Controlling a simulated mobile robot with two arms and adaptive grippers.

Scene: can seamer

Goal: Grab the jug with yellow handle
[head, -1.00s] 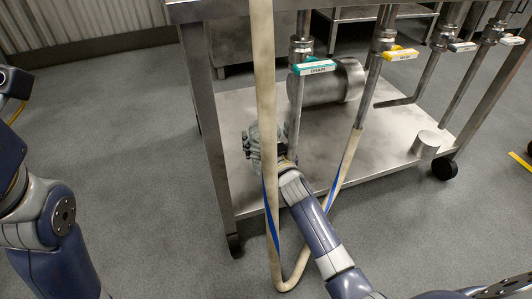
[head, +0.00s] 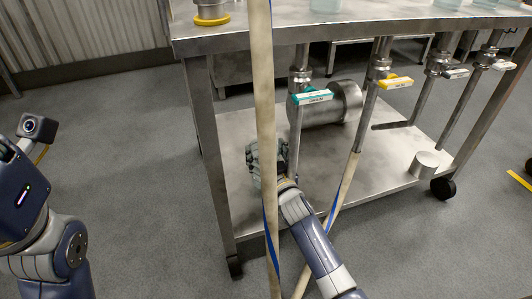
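No jug with a yellow handle can be made out. A metal vessel with a yellow ring at its base (head: 212,14) stands on the upper table top at the top left edge, cut off by the frame. My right gripper (head: 262,160) is low by the cart's lower shelf, beside a vertical pipe and partly behind the hanging hose; its fingers are too small and covered to read. My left arm is at the left edge, and its gripper does not show.
The steel cart (head: 215,150) has a lower shelf holding a metal cylinder (head: 340,103) and a small round can (head: 425,164). A beige hose (head: 264,90) hangs in front. Valves with green (head: 312,97), yellow (head: 396,82) and white handles line the pipes. Clear glassy vessels (head: 325,5) stand on top.

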